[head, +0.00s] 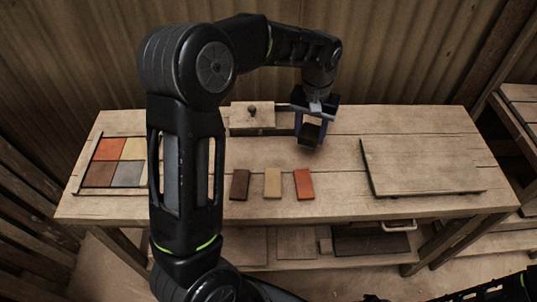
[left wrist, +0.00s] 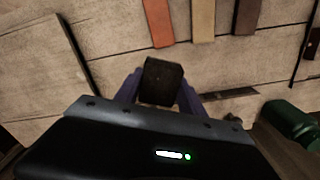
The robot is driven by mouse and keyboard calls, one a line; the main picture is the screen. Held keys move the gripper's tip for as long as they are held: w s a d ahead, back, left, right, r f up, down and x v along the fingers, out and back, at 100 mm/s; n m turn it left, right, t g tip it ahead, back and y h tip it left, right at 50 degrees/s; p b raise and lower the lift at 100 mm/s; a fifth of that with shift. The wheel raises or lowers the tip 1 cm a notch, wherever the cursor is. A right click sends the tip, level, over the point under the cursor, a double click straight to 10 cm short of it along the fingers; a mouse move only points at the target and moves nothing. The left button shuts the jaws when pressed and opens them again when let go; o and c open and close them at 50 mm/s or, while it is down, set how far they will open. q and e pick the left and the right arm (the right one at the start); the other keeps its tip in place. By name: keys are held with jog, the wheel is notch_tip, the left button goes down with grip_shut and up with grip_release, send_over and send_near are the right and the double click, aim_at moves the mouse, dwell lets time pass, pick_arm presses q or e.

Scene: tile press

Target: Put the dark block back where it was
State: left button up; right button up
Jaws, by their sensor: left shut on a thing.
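My left gripper (head: 312,118) is shut on the dark block (head: 309,136), over the back middle of the workbench. In the left wrist view the dark block (left wrist: 162,82) sits between the two purple fingers of the left gripper (left wrist: 160,92). The block seems to be above the bench top; the exact gap cannot be told. To the left of the block in the head view stands a pale wooden box with a dark knob (head: 252,115). My right gripper is not in view.
A dark brown tile (head: 239,185), a tan tile (head: 272,183) and a red tile (head: 304,184) lie in front. A framed tile panel (head: 78,165) is at left, a flat board (head: 420,167) at right. A green cylinder (left wrist: 291,122) shows in the left wrist view.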

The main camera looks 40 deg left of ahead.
pick_arm(q)
jog(key=s+a+n+b, duration=0.1)
jog(key=s+a+n, duration=0.2)
jog(key=a, duration=0.7)
jog(key=shift+s+a+n, duration=0.15)
jog(key=shift+a+n, duration=0.25)
jog(key=shift+n, duration=0.4)
jog(key=shift+f, duration=0.1)
send_over(269, 154)
jog(key=shift+f, duration=3.1)
jog(key=shift+f+p, duration=0.55)
jog(key=shift+f, duration=1.3)
jog(key=shift+f, duration=0.1)
jog(key=o, duration=1.3)
